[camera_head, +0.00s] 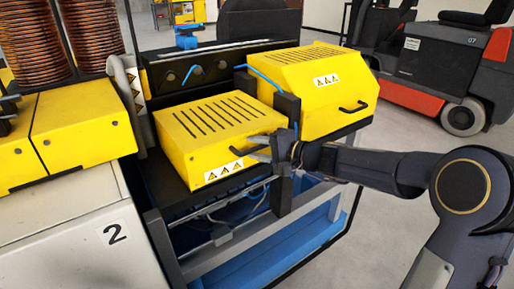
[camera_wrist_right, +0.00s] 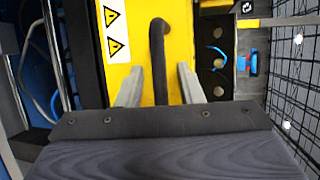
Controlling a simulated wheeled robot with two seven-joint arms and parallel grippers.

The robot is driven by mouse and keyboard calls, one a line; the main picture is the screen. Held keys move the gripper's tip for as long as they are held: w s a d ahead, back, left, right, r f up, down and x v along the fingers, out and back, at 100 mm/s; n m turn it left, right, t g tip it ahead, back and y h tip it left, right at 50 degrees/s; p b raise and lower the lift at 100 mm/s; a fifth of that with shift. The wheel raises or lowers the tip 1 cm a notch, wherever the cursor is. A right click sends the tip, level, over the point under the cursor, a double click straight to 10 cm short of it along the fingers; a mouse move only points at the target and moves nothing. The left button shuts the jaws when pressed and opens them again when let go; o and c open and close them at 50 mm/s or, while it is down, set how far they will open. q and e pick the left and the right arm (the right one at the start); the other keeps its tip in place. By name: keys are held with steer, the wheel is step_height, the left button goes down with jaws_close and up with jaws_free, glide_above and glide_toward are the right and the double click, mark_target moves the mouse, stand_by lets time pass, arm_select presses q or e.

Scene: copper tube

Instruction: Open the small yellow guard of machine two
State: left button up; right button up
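The small yellow guard (camera_head: 185,147) of machine two is a slotted box with warning labels on its front, and it looks down and closed in the head view. Its dark handle (camera_wrist_right: 158,50) shows in the right wrist view against the yellow face. My right gripper (camera_head: 262,150) is at the front right of this guard. In the wrist view its two fingers (camera_wrist_right: 160,88) are apart, one on each side of the handle, with gaps visible between them and the bar. In the head view the gripper partly hides the handle. My left gripper is not in view.
A larger yellow guard (camera_head: 325,88) with its own handle (camera_head: 353,108) stands right behind the small one. A dark post (camera_head: 287,110) rises close to my right gripper. A cabinet marked 2 (camera_head: 95,245) is at left. A forklift (camera_head: 440,65) stands behind on open floor.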

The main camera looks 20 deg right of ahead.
steer(key=shift+a, duration=0.1)
jaws_close()
stand_by(0.3)
